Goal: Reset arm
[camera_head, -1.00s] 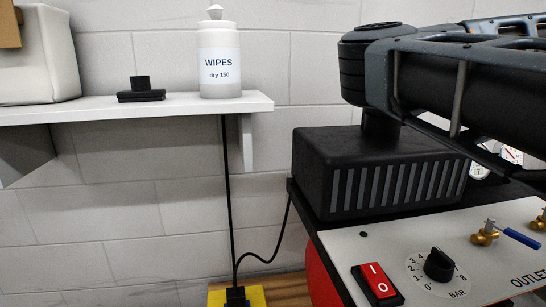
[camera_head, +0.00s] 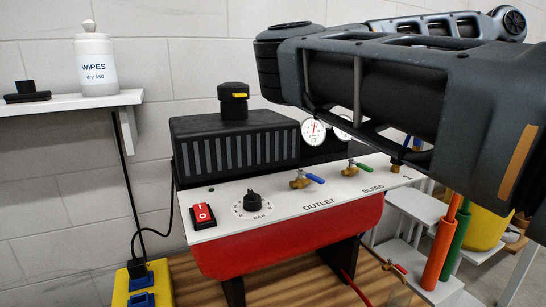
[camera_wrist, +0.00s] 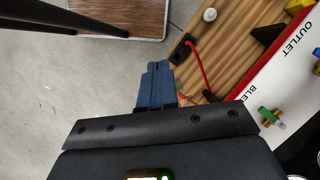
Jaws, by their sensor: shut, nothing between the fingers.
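My gripper (camera_wrist: 158,75) shows in the wrist view with its blue fingers pressed together and nothing between them. It hangs beside the wooden bench top (camera_wrist: 205,50), with grey floor under its left side. In the head view my dark arm crosses the upper right, and the gripper itself is out of that picture. The red compressor (camera_head: 290,235) stands on the bench, left of and below my arm. Its white panel (camera_head: 335,200) carries a red switch, a round dial and two valves marked OUTLET and BLEED.
A wall shelf (camera_head: 70,103) holds a wipes tub (camera_head: 96,65) and a black stamp-like item (camera_head: 27,93). A yellow socket box (camera_head: 143,285) is at lower left. Orange (camera_head: 440,250) and green (camera_head: 460,240) tubes stand at right. In the wrist view, a red hose (camera_wrist: 200,70) lies near the fingers.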

